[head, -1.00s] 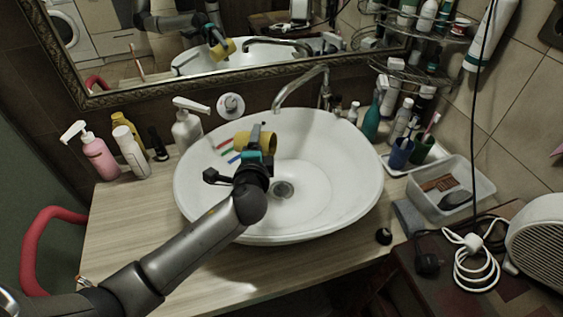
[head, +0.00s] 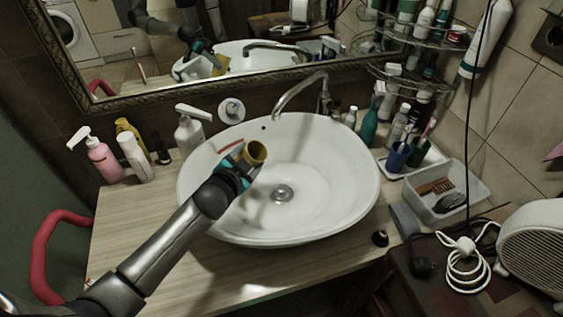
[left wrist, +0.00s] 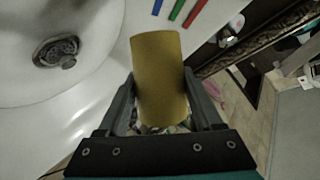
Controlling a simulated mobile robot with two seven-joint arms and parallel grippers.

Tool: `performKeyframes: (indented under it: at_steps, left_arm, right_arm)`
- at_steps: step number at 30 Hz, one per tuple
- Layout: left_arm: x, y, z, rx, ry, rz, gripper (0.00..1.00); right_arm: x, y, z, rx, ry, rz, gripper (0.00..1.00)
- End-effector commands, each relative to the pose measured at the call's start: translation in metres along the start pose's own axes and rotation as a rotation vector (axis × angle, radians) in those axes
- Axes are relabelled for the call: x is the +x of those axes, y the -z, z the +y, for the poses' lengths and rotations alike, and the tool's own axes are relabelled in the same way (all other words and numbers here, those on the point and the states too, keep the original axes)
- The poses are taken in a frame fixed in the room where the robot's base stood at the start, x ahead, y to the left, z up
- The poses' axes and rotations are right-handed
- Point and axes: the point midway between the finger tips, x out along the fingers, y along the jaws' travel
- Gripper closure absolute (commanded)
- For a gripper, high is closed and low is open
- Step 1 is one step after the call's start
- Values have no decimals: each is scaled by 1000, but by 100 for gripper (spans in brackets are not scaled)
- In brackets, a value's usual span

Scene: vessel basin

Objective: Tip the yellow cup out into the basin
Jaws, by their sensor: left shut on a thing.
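The yellow cup (head: 257,153) is over the left part of the white basin (head: 340,150). It is tilted, and its round opening shows in the head view. My left gripper (head: 241,164) is shut on the cup and holds it above the basin surface. In the left wrist view the cup (left wrist: 160,75) sits between both fingers (left wrist: 162,105). A red stick (head: 231,146) lies on the basin's left inner wall. Blue (left wrist: 157,7), green (left wrist: 176,10) and red sticks show in the left wrist view. The cup's inside cannot be made out clearly. My right gripper is not in view.
The faucet (head: 300,90) arches over the basin's back rim. Soap bottles (head: 103,160) stand left of the basin; toothbrush cups (head: 398,155) and a clear plastic tub (head: 450,187) stand right. A framed mirror (head: 230,75) is behind. The basin's middle around the drain (head: 283,194) is clear.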

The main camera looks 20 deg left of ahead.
Motion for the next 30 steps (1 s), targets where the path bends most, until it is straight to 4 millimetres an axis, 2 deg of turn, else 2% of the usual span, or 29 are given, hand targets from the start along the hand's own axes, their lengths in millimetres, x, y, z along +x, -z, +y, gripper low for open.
performKeyframes:
  at_steps: [1,6,15,21,23,30]
  left_arm:
    - [-3,6,-8,-15,-4,6,86]
    - [-7,10,-20,-81,-25,22,86]
    - [-12,10,-39,-251,-79,63,86]
    - [-18,19,-59,-376,-119,94,86]
    - [-20,21,-64,-413,-130,102,86]
    - [-21,17,-71,-531,-166,131,86]
  right_arm:
    - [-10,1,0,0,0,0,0]
    - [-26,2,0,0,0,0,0]
    - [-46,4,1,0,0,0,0]
    - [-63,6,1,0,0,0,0]
    - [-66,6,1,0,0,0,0]
    - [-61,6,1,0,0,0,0]
